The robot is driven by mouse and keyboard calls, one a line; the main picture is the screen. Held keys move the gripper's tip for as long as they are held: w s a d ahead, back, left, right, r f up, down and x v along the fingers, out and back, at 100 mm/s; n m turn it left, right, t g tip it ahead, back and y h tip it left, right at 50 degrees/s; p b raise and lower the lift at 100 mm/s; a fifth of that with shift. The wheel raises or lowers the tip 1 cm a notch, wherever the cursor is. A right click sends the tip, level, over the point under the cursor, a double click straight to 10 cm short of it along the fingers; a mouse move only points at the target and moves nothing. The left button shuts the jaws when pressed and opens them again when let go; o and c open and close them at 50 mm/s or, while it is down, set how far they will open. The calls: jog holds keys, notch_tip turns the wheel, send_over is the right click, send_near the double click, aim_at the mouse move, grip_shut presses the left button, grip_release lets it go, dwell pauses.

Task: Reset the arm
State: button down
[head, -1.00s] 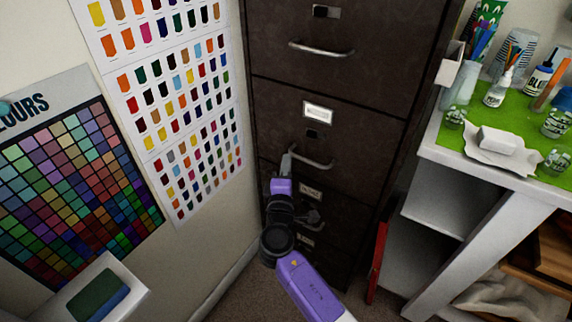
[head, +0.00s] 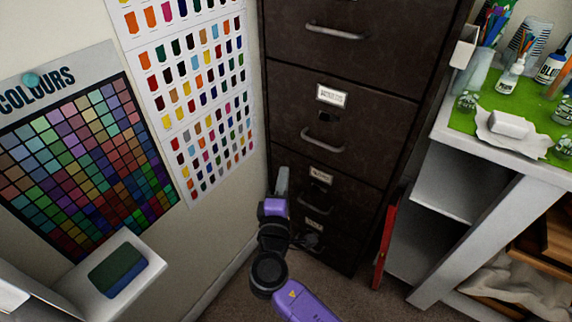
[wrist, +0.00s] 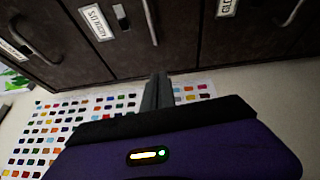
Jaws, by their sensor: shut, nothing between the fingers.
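My gripper (head: 282,180) is in the lower middle of the head view, at the end of my purple and black arm. Its grey fingers are together and hold nothing. In the wrist view the fingers (wrist: 156,92) also show close together above the purple wrist housing. In the head view they appear in front of the dark filing cabinet (head: 340,60), near its left edge and left of a lower drawer's label. I cannot tell the exact gap between fingers and cabinet. The cabinet drawers are shut.
A white table with a green mat (head: 463,123), bottles and cups stands right of the cabinet. A red object (head: 385,245) leans between them. Colour charts (head: 75,165) hang on the left wall. A sponge (head: 117,270) lies on a white surface at lower left. Carpet shows below.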

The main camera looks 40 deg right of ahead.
jog(key=a+f+t+y, duration=0.2)
jog(key=a+y, duration=0.5)
jog(key=a, duration=0.1)
jog(key=s+a+m+t+y, duration=0.1)
jog(key=s+a+m+y, duration=0.2)
jog(key=s, duration=0.7)
jog(key=s+a+m+t+y, duration=0.1)
jog(key=s+a+y, duration=0.3)
jog(key=s, duration=0.6)
jog(key=s+d+r+m+g, duration=0.1)
jog(key=s+d+r+m, duration=0.15)
jog(key=s, duration=0.55)
jog(key=s+d+r+m+g, duration=0.1)
jog(key=s+r+m, duration=0.15)
jog(key=s, duration=0.65)
notch_tip(320, 180, up, 12)
jog(key=p, duration=1.3)
jog(key=shift+a+r+m+h, duration=0.15)
jog(key=shift+m+h, duration=0.15)
jog(key=shift+h, duration=0.1)
